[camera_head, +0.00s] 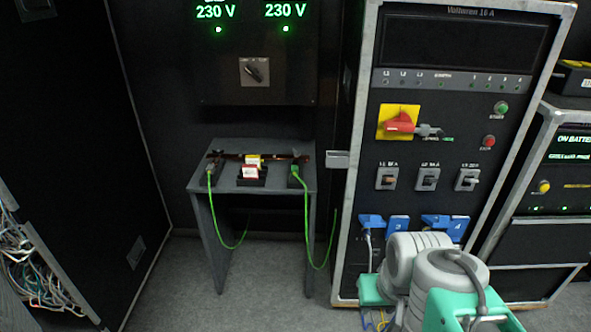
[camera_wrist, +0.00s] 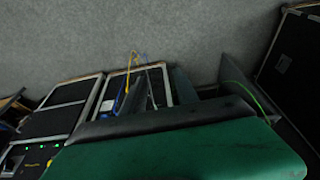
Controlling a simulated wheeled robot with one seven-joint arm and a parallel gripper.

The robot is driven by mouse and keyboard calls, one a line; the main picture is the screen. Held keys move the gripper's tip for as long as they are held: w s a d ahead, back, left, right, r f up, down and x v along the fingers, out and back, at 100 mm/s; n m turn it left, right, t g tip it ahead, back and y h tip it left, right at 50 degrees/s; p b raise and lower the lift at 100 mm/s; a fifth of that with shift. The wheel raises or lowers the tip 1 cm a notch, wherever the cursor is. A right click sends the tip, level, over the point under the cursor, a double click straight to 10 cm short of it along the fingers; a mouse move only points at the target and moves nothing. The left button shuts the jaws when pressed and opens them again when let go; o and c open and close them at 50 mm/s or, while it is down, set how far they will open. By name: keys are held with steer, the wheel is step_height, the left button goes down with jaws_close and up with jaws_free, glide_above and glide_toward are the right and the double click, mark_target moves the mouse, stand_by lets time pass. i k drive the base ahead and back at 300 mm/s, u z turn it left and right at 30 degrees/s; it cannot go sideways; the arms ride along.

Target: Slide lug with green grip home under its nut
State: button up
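A small grey stand (camera_head: 227,145) stands against the back wall in the head view. A dark copper-coloured bar (camera_head: 280,158) runs across its top. A lug with green grip (camera_head: 295,171) sits at the bar's right end, and a second green-gripped cable end (camera_head: 210,174) sits at the left end. Whether either lug is under its nut is too small to tell. My arm (camera_head: 432,275) is at the lower right, away from the stand. My gripper's fingers are not clear in the head view. Dark parts in the wrist view look like my gripper (camera_wrist: 195,95); their opening cannot be made out.
Green cables (camera_head: 308,225) hang from both ends. A rack (camera_head: 440,100) with a red-yellow switch (camera_head: 398,121) and blue plugs (camera_head: 441,226) stands right of the stand. Open floor (camera_head: 200,290) lies in front.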

mark_target(294, 167)
steer(key=u, duration=0.7)
steer(key=i, duration=1.8)
steer(key=u, duration=1.15)
steer(key=i, duration=0.55)
steer(key=u, duration=0.1)
